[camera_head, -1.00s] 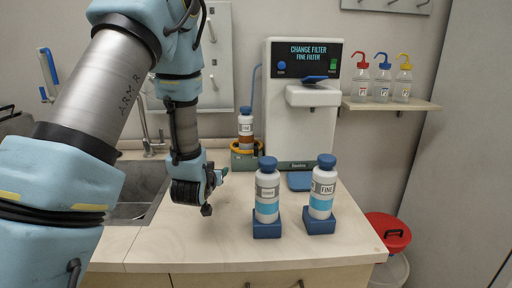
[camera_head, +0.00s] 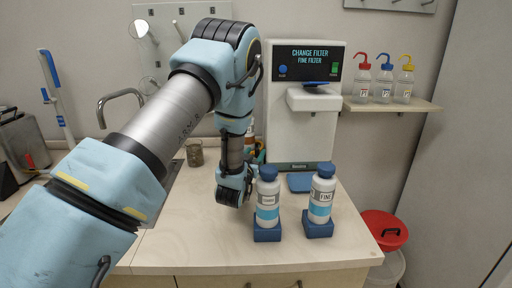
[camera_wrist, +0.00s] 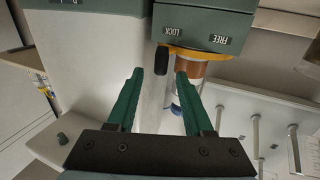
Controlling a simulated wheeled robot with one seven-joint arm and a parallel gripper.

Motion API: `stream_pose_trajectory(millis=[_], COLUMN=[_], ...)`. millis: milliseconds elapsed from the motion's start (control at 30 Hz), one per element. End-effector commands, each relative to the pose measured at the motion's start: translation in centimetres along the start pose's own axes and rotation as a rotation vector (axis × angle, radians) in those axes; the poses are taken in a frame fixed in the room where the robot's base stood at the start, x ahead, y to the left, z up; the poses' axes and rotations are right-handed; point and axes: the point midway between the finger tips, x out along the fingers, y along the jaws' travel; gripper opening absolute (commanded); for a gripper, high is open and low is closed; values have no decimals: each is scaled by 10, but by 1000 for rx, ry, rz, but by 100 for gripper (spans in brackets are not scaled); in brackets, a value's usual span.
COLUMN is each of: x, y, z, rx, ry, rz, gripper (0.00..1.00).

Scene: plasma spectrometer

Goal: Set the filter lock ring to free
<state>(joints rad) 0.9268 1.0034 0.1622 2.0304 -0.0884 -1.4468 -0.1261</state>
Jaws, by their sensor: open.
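The filter lock ring (camera_wrist: 203,54) is a yellow-orange band under a dark green housing (camera_wrist: 205,22) in the wrist view. Its black lever (camera_wrist: 161,60) hangs at the LOCK end. The LOCK and FREE labels appear upside down, with FREE further right. My gripper (camera_wrist: 159,72) is open, its green fingers on either side of the lever's line, and the lever shows just beyond the tips. I cannot tell whether they touch. In the head view, my arm hides most of the ring beside the white spectrometer (camera_head: 290,125), whose screen reads "CHANGE FILTER FINE FILTER".
Two white bottles, one unclear (camera_head: 268,200) and one labelled FINE (camera_head: 321,195), stand in blue holders right of my gripper. A glass jar (camera_head: 195,153) stands behind the arm. Wash bottles (camera_head: 383,80) sit on a wall shelf. The front counter is clear.

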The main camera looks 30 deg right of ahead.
Motion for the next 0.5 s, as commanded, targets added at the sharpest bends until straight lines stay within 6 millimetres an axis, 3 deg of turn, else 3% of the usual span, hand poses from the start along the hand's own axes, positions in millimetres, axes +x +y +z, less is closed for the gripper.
stream_pose_trajectory(millis=[200, 500], x=[17, 18], y=[0, 0], z=[0, 1], rx=[0, 0], ry=[-1, -2], rz=[-1, -1], gripper=[51, 50])
